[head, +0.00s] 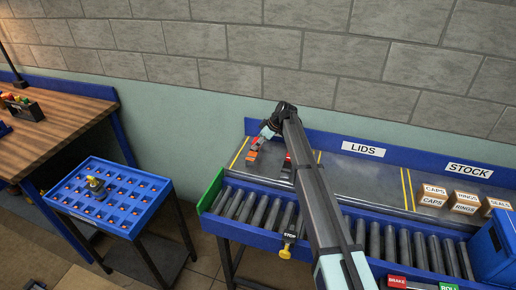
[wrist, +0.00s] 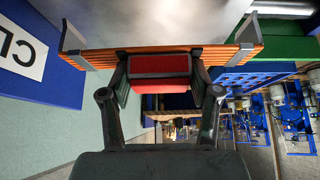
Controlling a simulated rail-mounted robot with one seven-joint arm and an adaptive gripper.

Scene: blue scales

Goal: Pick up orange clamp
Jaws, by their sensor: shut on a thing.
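The orange clamp (wrist: 90,58) spans the upper part of the wrist view as a long ridged orange bar with grey upright ends. A red block (wrist: 160,66) sits at its middle, between the fingers of my gripper (wrist: 160,78). My gripper is shut on the clamp there. In the head view my gripper (head: 268,130) is at the left end of the LIDS bench, with an orange-red piece (head: 252,157) just below it. A red and grey piece (head: 287,165) shows beside my arm. My arm hides what lies between, so I cannot tell whether both pieces belong to one clamp.
The grey bench top (head: 350,180) has rollers (head: 250,206) along its front and a low blue back wall (head: 420,163). Labelled boxes (head: 465,201) stand at the right. A blue compartment tray (head: 110,190) stands left, apart from the bench.

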